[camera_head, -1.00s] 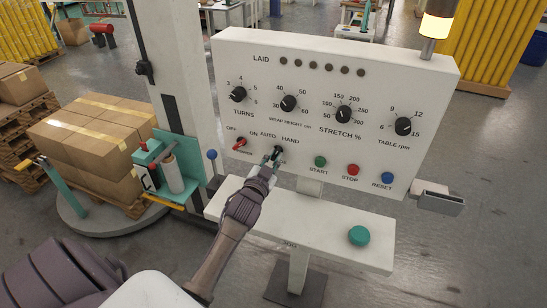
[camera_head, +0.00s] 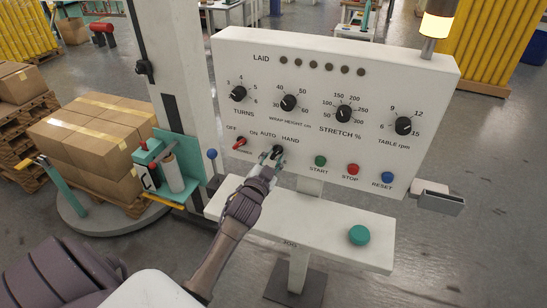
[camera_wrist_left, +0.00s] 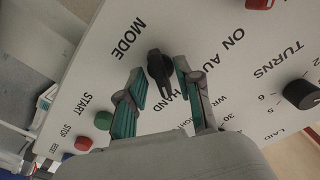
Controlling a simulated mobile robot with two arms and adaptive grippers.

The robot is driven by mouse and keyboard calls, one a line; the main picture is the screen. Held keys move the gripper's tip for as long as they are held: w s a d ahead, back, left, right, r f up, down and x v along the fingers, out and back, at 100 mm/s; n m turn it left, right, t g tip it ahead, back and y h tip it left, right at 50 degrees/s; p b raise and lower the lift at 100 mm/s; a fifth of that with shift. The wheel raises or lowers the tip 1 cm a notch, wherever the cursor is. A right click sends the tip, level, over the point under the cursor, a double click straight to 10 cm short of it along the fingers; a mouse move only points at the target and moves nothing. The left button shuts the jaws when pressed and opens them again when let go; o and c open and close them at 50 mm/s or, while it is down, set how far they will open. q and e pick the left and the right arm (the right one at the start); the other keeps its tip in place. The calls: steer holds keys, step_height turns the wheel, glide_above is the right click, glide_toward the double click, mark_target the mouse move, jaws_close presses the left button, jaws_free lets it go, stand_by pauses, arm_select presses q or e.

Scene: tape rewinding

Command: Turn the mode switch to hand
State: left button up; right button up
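The mode switch is a black knob (camera_wrist_left: 158,66) on the white panel, between the MODE label and the AUTO and HAND labels. In the wrist view its narrow end points down near HAND; the exact setting is hard to tell. In the head view the knob (camera_head: 278,149) shows just beyond my fingertips. My left gripper (camera_head: 271,157) is at the panel. In the wrist view its two teal-padded fingers (camera_wrist_left: 161,78) stand apart, one on each side of the knob, with narrow gaps; contact is not clear. My right gripper is not in view.
The red power switch (camera_head: 239,143) sits just left of the mode switch. The green start button (camera_head: 320,161), red stop button (camera_head: 353,169) and blue reset button (camera_head: 387,178) are to the right. Several black dials line the panel above. A shelf (camera_head: 330,232) with a green button juts out below.

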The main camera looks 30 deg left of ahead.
arm_select(q)
steer(key=shift+s+d, duration=0.15)
steer(key=shift+s, duration=0.4)
steer(key=v, duration=1.1)
